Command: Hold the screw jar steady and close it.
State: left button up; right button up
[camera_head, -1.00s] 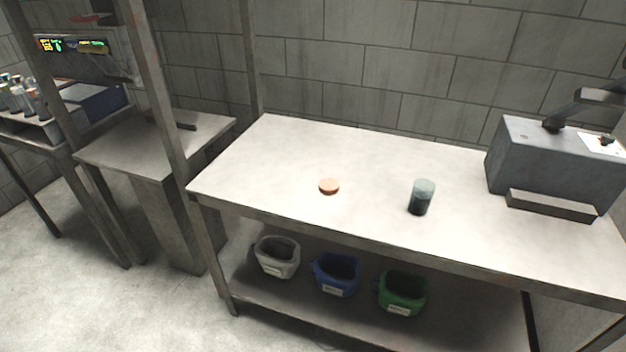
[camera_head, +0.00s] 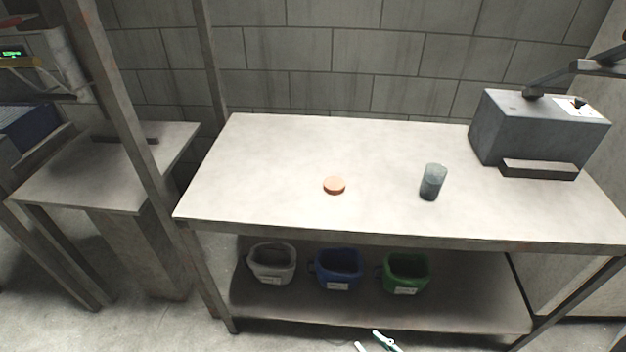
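The screw jar (camera_head: 432,183) stands upright on the table (camera_head: 270,150), right of its middle. It is a see-through blue-grey cylinder with no lid on it. An orange-pink round lid (camera_head: 334,185) lies flat on the table to the left of the jar. The tips of my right gripper (camera_head: 373,343) just show at the bottom edge, in front of and below the table, far from jar and lid. Its two fingertips are apart with nothing seen between them; the rest is cut off. My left gripper is not in view.
A grey box-shaped machine (camera_head: 535,130) stands at the table's back right. Grey (camera_head: 271,268), blue (camera_head: 338,270) and green (camera_head: 406,275) bins sit on the shelf below. A metal post rises near the table's left end. The tabletop around jar and lid is clear.

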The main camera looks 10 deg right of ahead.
aim_at(436, 174)
jog(key=i+j, duration=0.1)
jog(key=j, duration=0.35)
jog(key=z, duration=1.6)
jog(key=i+j, duration=0.05)
